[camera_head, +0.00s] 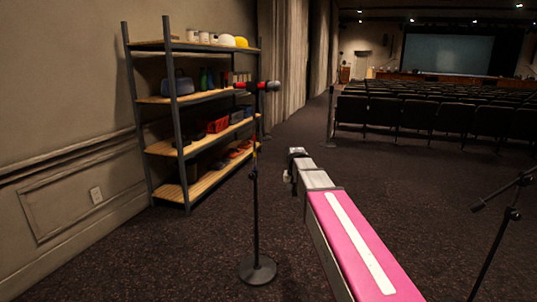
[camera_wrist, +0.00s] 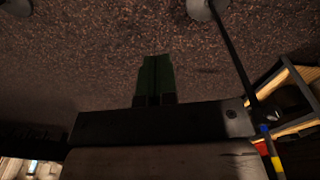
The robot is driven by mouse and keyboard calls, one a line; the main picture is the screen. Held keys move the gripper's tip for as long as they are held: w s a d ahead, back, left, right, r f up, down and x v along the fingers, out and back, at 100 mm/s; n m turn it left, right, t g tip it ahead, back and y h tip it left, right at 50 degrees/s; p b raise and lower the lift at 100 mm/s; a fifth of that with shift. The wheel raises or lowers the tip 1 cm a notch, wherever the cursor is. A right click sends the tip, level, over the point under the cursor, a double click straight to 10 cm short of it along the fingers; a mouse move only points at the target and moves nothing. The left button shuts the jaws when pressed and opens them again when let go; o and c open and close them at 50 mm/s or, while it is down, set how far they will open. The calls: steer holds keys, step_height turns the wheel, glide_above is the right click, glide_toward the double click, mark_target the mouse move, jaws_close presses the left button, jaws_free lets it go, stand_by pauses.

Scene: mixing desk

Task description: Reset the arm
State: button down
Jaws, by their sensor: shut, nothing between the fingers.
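My arm (camera_head: 352,240), with a pink and white top, reaches forward from the bottom right in the head view. My gripper (camera_head: 296,153) is at its far end, small and partly hidden in that view. In the wrist view my gripper (camera_wrist: 155,62) shows as two dark green fingers side by side, shut with nothing between them. Carpet lies beyond the fingertips.
A microphone stand (camera_head: 256,200) with a round base stands left of my arm, and its pole (camera_wrist: 231,50) passes close in the wrist view. Another stand (camera_head: 495,245) is at the right. A loaded shelf (camera_head: 170,150) lines the left wall. Seat rows (camera_head: 435,115) are ahead.

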steer(key=s+d+f, duration=0.3)
steer(key=s+f, duration=0.6)
steer(key=s, duration=0.2)
steer(key=s+d+f+n, duration=0.1)
steer(key=s+d+f, duration=0.3)
steer(key=s+f, duration=0.6)
steer(key=shift+s+d+f+g, duration=0.15)
steer(key=shift+s+d+g, duration=0.15)
steer(key=shift+s, duration=0.1)
steer(key=shift+d, duration=0.1)
